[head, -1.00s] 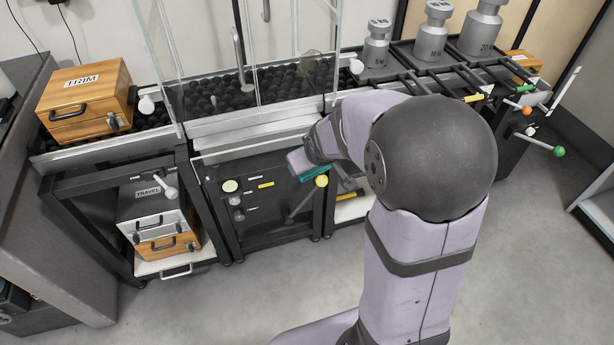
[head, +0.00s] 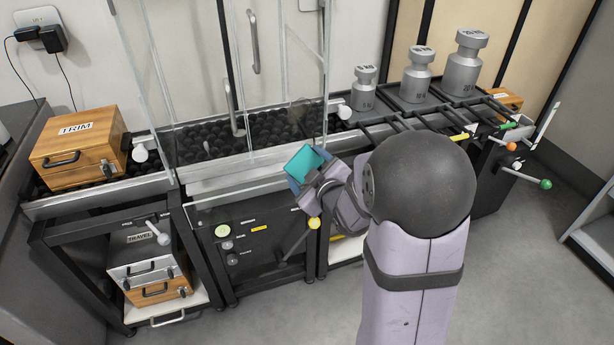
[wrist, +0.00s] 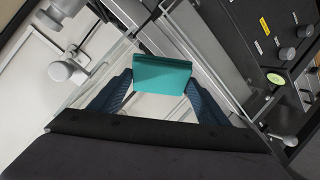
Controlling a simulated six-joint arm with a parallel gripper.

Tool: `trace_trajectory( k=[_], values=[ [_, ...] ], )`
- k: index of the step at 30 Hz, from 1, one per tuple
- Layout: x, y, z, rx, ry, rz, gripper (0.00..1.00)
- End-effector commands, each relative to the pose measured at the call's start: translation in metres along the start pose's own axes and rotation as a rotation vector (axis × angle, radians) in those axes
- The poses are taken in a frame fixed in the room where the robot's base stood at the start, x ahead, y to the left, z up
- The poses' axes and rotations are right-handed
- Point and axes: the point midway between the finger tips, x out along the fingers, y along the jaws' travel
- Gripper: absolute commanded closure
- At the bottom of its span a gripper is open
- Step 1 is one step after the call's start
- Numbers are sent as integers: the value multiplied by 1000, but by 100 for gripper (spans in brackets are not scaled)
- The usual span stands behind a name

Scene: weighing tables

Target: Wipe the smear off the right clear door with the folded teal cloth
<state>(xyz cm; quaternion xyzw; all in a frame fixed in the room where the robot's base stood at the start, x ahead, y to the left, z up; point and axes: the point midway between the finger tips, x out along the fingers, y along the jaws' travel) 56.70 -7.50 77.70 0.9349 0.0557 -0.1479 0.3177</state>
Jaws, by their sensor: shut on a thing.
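My gripper (head: 302,172) is shut on the folded teal cloth (head: 306,160). In the wrist view the cloth (wrist: 162,74) sits flat between the two dark blue fingers of my gripper (wrist: 162,88). In the head view it is held in front of the lower part of the right clear door (head: 285,65), near the front ledge. I cannot tell whether cloth and door touch. The door is a transparent pane with a vertical handle behind or on it. A faint darker patch, perhaps the smear, shows low on the pane's right side, above the cloth; its outline is unclear.
Black balls (head: 205,140) fill the trough behind the doors. A TRIM box (head: 80,148) stands at left; metal weights (head: 417,75) stand at right. Below the ledge is a dark panel (head: 255,245) with knobs and a yellow-tipped lever (head: 314,223). Open floor lies in front.

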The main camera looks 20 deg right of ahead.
Motion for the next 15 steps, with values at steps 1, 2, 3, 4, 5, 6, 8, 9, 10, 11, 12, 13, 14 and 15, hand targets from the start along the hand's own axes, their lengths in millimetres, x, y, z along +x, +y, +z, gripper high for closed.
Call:
trace_trajectory(
  k=[1,2,3,4,5,6,8,9,10,11,12,13,14,15],
  values=[
    [-1,3,-1,-12,31,11,48],
    [-2,4,-4,-22,55,19,48],
    [-3,6,-7,-34,86,29,48],
    [-4,8,-10,-43,110,36,48],
    [-5,10,-13,-51,135,45,48],
    [-7,12,-16,-64,169,54,48],
    [-11,15,-22,-80,221,71,48],
    [-14,17,-27,-91,257,82,48],
    [-16,19,-30,-99,285,91,48],
    [-19,21,-34,-106,312,100,48],
    [-23,23,-39,-117,350,110,48],
    [-26,25,-42,-123,376,119,48],
    [-30,27,-46,-130,404,127,48],
    [-36,29,-51,-137,438,137,48]
  ],
)
